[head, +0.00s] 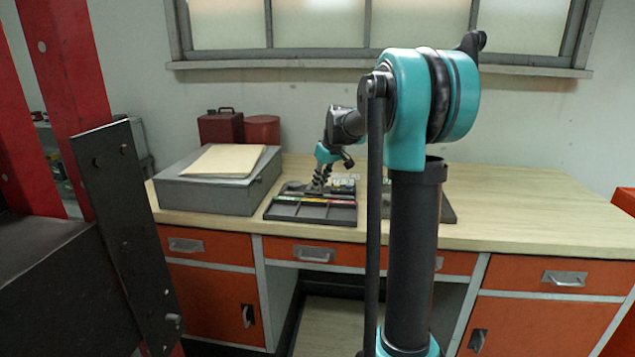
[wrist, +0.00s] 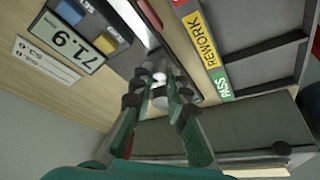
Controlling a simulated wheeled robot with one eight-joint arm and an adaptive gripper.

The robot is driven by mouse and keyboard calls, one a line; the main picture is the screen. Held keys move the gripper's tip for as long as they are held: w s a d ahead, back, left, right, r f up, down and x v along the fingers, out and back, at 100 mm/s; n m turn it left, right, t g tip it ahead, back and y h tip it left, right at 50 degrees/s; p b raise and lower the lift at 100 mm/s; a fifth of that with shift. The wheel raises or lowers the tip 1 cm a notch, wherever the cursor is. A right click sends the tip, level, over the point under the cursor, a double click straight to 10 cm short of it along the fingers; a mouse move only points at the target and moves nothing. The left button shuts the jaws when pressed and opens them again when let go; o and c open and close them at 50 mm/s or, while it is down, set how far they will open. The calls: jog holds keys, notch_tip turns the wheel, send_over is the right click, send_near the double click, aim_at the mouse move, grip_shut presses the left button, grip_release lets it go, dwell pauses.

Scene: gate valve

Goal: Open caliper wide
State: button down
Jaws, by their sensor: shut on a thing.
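In the wrist view the caliper (wrist: 130,18) shows as a bright metal strip beside a dark body. A pale display (wrist: 72,42) reading 71.9, a yellow button and a blue button lie near it. My gripper (wrist: 160,82) is shut on a small pale rounded part (wrist: 160,98) between its fingertips. It looks like part of the caliper, but the fingers hide most of it. In the head view my gripper (head: 318,184) points down at the back of a dark tray (head: 312,212) on the desk. The caliper is too small to make out there.
The tray has coloured labels, with REWORK (wrist: 203,38) and PASS (wrist: 222,82) readable. A grey box (head: 215,190) with a folder stands left of it. Red containers (head: 220,127) stand behind. The desk's right side (head: 530,205) is clear. A dark metal plate (head: 125,230) rises at left.

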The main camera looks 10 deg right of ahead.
jog(key=c, duration=1.5)
grip_release()
jog(key=v, duration=1.2)
